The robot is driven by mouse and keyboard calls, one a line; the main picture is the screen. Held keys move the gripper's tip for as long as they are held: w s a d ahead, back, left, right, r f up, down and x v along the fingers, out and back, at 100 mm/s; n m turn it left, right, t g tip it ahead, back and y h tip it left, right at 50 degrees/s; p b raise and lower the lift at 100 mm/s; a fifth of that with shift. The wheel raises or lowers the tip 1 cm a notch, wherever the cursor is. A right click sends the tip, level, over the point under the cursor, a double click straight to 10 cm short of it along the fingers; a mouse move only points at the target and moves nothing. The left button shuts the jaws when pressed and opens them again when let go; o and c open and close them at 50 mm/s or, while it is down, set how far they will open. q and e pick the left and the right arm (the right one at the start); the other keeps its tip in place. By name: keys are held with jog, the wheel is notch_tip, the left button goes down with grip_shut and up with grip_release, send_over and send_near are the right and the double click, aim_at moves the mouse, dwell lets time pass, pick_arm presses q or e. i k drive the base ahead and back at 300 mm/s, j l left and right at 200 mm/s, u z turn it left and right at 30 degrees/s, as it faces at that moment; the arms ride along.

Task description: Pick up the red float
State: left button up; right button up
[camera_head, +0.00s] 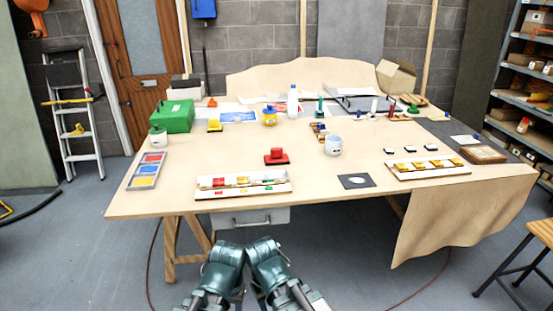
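The red float (277,156) is a flat red plate with a raised red block on top. It rests on the wooden table (225,158) near the middle, behind the white mosaic panel. Only teal links of my two arms show at the bottom edge, below the table's front. I cannot make out either gripper's fingers. Nothing touches the red float except the table.
The mosaic panel (242,185) with coloured tiles lies in front of the float. A white cup (333,145) stands to its right, a dark square with a white oval (355,181) at front right. A colour tray (147,170) lies left. Bare table surrounds the float.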

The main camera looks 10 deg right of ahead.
aim_at(276, 157)
jog(key=i+j+z, duration=0.3)
jog(key=i+j, duration=0.2)
jog(key=i+j+z, duration=0.3)
jog(key=i+j, duration=0.25)
jog(key=j, duration=0.1)
